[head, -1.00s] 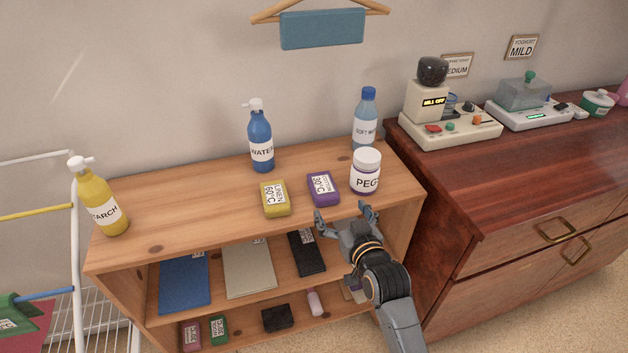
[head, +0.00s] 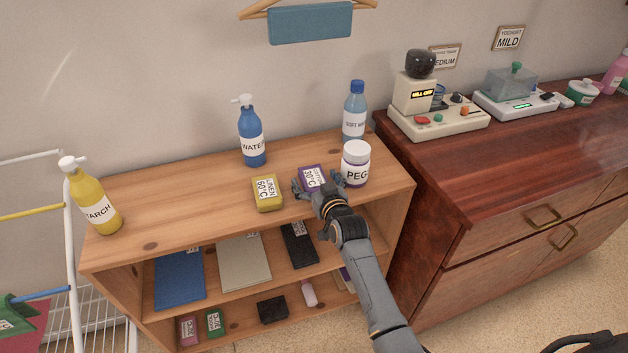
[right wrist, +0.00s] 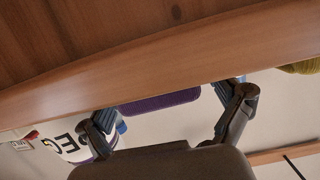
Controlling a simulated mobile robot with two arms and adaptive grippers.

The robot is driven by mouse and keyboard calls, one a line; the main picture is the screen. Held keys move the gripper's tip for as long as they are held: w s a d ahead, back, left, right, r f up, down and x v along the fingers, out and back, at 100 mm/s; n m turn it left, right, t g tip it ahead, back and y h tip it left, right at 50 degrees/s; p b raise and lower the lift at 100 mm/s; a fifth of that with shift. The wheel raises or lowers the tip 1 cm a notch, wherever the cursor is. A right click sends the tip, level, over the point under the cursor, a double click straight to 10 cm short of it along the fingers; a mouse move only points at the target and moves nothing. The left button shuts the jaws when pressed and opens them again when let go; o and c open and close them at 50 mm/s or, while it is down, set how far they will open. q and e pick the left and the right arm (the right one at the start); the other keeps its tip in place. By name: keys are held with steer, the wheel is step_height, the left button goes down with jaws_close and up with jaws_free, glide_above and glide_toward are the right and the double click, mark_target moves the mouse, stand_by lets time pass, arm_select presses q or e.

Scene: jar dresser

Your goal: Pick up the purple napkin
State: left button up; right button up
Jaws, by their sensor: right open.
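The purple napkin (head: 312,176), folded with a white 30°C label, lies on the wooden shelf top between the yellow linen pack (head: 267,193) and the white PEG jar (head: 356,164). My right gripper (head: 317,186) is open at the napkin's near side, its fingers to either side of the napkin's near end. The gripper hides part of the napkin. In the right wrist view, the purple napkin (right wrist: 160,103) shows between the two open fingers, just beyond the wooden edge. I cannot tell whether the fingers touch it. My left gripper is out of view.
The PEG jar stands close to the right finger. A blue water bottle (head: 251,132) and a softener bottle (head: 354,112) stand behind; a yellow starch bottle (head: 92,197) stands far left. The shelf's front edge (head: 200,243) runs under my right arm. The shelf top's left-middle is clear.

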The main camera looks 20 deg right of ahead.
steer(key=shift+w, duration=0.35)
steer(key=c, duration=1.2)
steer(key=shift+r, duration=0.1)
